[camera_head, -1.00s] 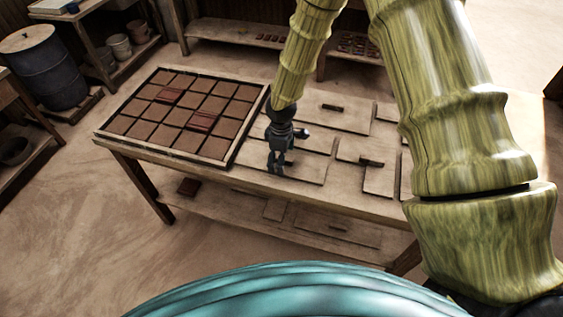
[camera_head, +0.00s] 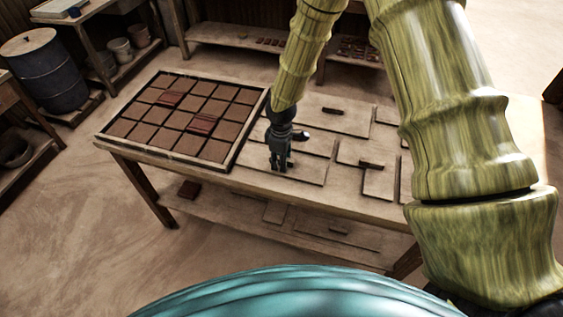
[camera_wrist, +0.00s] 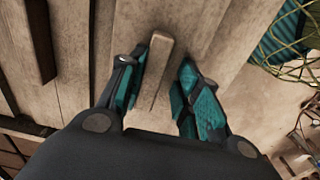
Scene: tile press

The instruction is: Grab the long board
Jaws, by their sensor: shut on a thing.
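My gripper (camera_head: 280,164) is at the front middle of the wooden table, over a flat wooden board (camera_head: 308,174). In the wrist view my gripper (camera_wrist: 158,88) has a finger on each side of a raised wooden handle (camera_wrist: 158,62), and it is shut on it. The board's surface (camera_wrist: 110,85) shows under the fingers. In the head view my gripper hides this handle. I cannot tell whether the board is resting or slightly raised.
Other boards with handles lie behind (camera_head: 345,116) and to the right (camera_head: 379,183). A framed tray of brown tiles (camera_head: 245,140) fills the table's left side. A lower shelf (camera_head: 300,228) holds more pieces. A blue barrel (camera_head: 45,75) stands at far left.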

